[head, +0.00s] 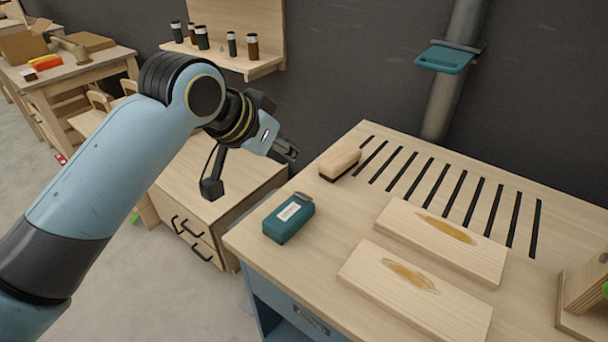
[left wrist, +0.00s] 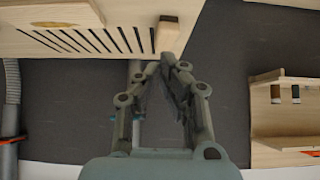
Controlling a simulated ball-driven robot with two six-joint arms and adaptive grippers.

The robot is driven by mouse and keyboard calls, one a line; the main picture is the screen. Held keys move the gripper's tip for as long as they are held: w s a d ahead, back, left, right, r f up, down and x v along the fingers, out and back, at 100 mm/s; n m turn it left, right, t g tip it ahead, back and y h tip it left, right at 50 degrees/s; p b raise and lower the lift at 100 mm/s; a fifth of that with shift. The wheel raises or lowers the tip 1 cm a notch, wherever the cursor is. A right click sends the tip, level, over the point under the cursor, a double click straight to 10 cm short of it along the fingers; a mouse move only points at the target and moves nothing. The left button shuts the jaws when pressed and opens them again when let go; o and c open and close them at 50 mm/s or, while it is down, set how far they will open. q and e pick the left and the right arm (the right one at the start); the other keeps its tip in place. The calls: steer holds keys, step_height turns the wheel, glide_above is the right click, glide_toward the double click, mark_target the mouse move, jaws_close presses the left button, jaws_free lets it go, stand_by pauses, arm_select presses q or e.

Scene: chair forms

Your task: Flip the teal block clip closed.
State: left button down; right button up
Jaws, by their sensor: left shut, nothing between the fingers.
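A teal flat clip-like piece (head: 443,59) sticks out level from a grey bracket on the vertical pipe at the back wall. A teal block (head: 288,222) with a white label and a grey piece at its top corner stands on the workbench's near left corner. I cannot tell which of the two the task names. My left gripper (head: 291,151) is shut and empty, in the air left of the workbench, apart from both. In the left wrist view its fingertips (left wrist: 170,48) meet, and small teal bits (left wrist: 140,117) show behind the fingers. My right gripper is not in view.
The workbench (head: 345,225) has a row of dark slots, a wooden brush-like block (head: 340,162) and two pale boards (head: 440,240) with amber stains. A grey pipe (head: 452,100) rises behind it. A wall shelf (head: 235,60) with several bottles stands behind my left arm.

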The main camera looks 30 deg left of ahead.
arm_select(q)
glide_above(303, 196)
steer(key=w, duration=0.2)
step_height(303, 196, down, 7)
steer(key=shift+s+d+f+p, duration=0.1)
steer(key=shift+s+f+p, duration=0.15)
steer(key=shift+f, duration=0.25)
steer(key=shift+s+d+f+p, duration=0.15)
steer(key=shift+s+f, duration=0.15)
steer(key=shift+f, duration=0.2)
steer(key=shift+s+a+f, duration=0.2)
steer(key=shift+s+f, duration=0.2)
steer(key=shift+f, duration=0.2)
steer(key=shift+s+f, duration=0.1)
